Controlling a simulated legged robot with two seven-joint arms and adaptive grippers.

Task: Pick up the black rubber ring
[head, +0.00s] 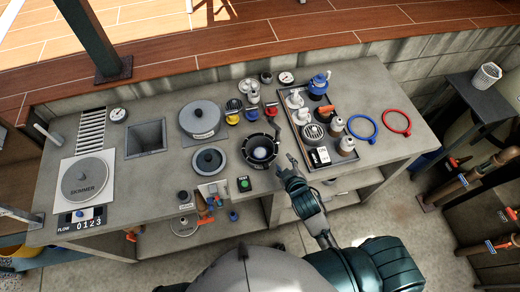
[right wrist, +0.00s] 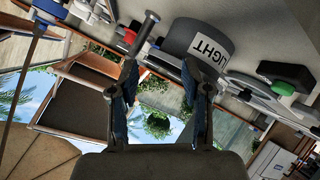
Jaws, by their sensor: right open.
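A black ring-shaped piece (head: 247,156) surrounds a round light fixture with a pale lens (head: 260,151) near the middle of the counter's front edge. I cannot tell whether this is the rubber ring or part of the fixture. My right gripper (head: 284,162) is just right of the fixture, apart from it as far as I can see. In the right wrist view its two fingers (right wrist: 158,80) are spread, with nothing between them. A grey cylinder labelled LIGHT (right wrist: 198,45) lies beyond the fingertips there. My left gripper is out of view.
A blue ring (head: 376,127) and a red ring (head: 409,124) lie further right.

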